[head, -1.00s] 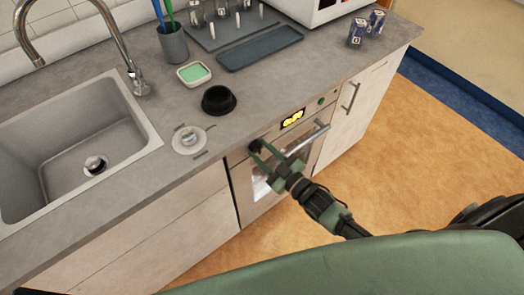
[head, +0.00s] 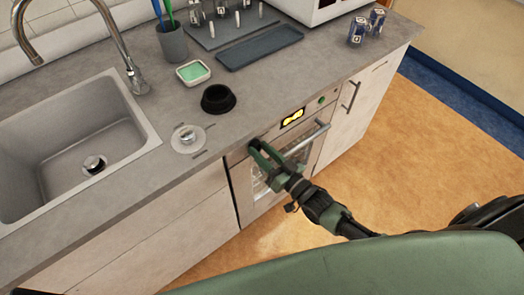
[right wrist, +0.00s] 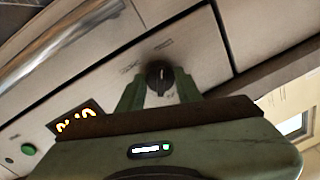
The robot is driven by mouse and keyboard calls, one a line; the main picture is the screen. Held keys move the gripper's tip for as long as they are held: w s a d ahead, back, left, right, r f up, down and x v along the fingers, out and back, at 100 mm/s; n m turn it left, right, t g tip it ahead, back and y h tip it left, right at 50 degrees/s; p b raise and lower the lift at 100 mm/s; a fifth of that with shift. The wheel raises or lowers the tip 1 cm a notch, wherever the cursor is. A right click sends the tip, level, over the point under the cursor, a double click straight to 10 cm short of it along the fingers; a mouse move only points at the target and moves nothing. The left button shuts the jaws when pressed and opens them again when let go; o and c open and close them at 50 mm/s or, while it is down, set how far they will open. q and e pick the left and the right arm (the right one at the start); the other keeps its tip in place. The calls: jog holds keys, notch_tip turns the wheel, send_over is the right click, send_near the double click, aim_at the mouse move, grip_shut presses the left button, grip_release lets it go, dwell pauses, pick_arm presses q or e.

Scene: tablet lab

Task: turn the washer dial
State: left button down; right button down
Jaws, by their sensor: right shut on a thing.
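The dial (head: 254,144) is a small dark round knob on the left of the appliance's front panel, just below the counter edge. In the right wrist view the black dial (right wrist: 158,74) shows a pale pointer line and has small printed marks around it. My right gripper (head: 261,152) reaches it from the front, with its green fingers on either side. The right gripper (right wrist: 159,88) is shut on the dial. The washer (head: 270,180) has a glass door with a bar handle. My left gripper is not in view.
A lit yellow display (head: 292,117) and a green button (head: 321,100) sit right of the dial. A metal handle (head: 308,138) runs below the panel. The counter above holds a black bowl (head: 218,98), a round pale disc (head: 188,138) and a sink (head: 75,140).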

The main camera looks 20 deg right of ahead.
dwell(0.5)
jog(key=c, duration=0.9)
grip_release()
jog(key=shift+c, duration=0.2)
jog(key=shift+s, duration=0.1)
jog(key=b+v, duration=0.1)
jog(key=v, duration=0.6)
jog(key=shift+s+d, duration=0.2)
jog(key=shift+s, duration=0.1)
